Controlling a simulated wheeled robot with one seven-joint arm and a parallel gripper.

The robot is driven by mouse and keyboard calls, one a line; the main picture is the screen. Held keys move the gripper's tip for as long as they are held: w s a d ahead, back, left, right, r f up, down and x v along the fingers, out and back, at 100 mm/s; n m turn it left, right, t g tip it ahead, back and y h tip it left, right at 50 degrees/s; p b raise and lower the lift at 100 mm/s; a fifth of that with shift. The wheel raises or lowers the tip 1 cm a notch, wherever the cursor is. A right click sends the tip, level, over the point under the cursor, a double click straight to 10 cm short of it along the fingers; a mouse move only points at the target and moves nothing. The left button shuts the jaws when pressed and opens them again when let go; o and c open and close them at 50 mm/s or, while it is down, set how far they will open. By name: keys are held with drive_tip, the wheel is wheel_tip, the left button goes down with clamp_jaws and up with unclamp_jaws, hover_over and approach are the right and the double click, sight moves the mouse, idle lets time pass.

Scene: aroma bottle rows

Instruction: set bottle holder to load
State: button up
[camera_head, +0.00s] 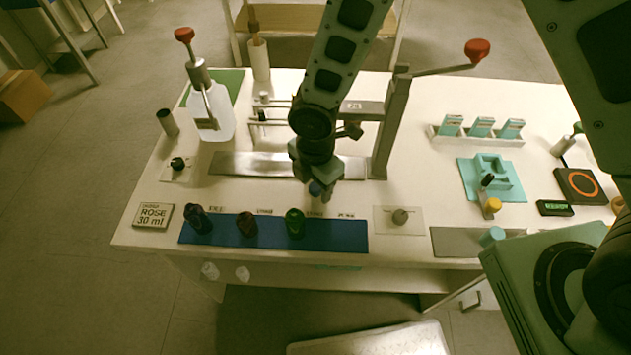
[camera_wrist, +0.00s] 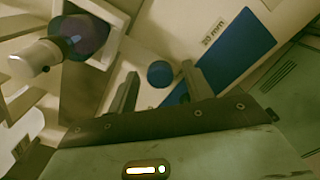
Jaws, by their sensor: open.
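No part in view is clearly labelled as the bottle holder. A small round blue knob (camera_wrist: 160,73) shows between my fingertips in the wrist view. It also shows just below my gripper in the head view (camera_head: 316,188), in front of the metal strip (camera_head: 250,163). My gripper (camera_wrist: 160,70) is open, with one finger on each side of the knob. I cannot tell whether either finger touches it. In the head view my gripper (camera_head: 321,190) points down between the metal strip and the blue mat (camera_head: 340,236), and it hides what lies under it.
Three dark bottles, among them a green one (camera_head: 295,222), stand on the blue mat. A red-knobbed lever press (camera_head: 390,125) stands close to the right of my arm. A white jug (camera_head: 212,112) is at the left. A teal fixture (camera_head: 485,165) is at the right.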

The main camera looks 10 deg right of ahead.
clamp_jaws()
drive_tip(key=a, duration=0.3)
drive_tip(key=w+a, duration=0.1)
drive_tip(key=a, duration=0.3)
drive_tip(key=w+a, duration=0.1)
drive_tip(key=a, duration=0.3)
drive_tip(key=shift+w, duration=0.1)
drive_tip(key=shift+d, duration=0.1)
unclamp_jaws()
wheel_tip(320, 180, up, 17)
drive_tip(key=shift+r+b, duration=0.2)
drive_tip(key=shift+b, duration=0.2)
